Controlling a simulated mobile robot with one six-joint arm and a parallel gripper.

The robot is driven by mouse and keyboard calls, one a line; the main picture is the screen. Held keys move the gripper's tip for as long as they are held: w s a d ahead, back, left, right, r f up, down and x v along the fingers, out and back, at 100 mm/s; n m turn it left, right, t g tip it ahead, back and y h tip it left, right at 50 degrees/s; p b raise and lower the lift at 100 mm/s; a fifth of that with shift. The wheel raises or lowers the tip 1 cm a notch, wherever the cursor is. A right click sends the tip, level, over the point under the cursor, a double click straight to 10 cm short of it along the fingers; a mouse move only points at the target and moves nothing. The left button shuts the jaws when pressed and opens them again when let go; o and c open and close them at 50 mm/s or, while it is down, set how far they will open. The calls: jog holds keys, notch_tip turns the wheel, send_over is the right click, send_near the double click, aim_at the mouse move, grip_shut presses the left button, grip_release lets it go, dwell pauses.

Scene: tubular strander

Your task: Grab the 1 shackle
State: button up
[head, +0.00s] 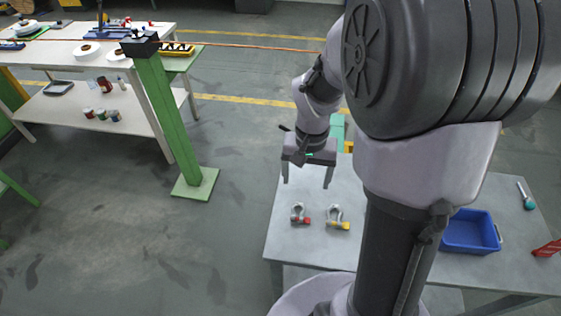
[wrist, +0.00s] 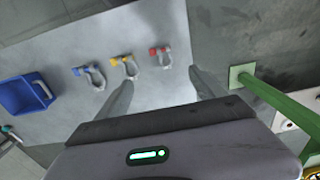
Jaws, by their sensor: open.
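Three grey bow shackles lie apart on a grey table (head: 290,240). The red-pinned shackle (head: 300,214) and the yellow-pinned shackle (head: 336,218) show in the head view. The wrist view shows the red-pinned one (wrist: 161,57), the yellow-pinned one (wrist: 127,66) and a blue-pinned shackle (wrist: 92,75); the blue one is hidden behind my arm in the head view. No number can be read on any of them. My gripper (head: 307,184) is open and empty above the table. In the wrist view the red-pinned shackle appears between and beyond its fingertips (wrist: 161,78).
A blue bin (head: 470,232) stands on the table to the right, with a green-handled tool (head: 527,199) and a red object (head: 547,249) beyond. A green post (head: 170,125) stands left, near a white workbench (head: 60,115). The floor between post and table is clear.

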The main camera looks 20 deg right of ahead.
aim_at(301, 215)
jog(key=f+b, duration=0.3)
jog(key=f, duration=0.5)
jog(key=f+b, duration=0.4)
jog(key=f, duration=0.5)
jog(key=shift+a+f+b, duration=0.2)
jog(key=shift+f+b, duration=0.1)
jog(key=shift+s+r, duration=0.1)
jog(key=shift+r, duration=0.05)
jog(key=shift+c, duration=0.7)
jog(key=c, duration=1.5)
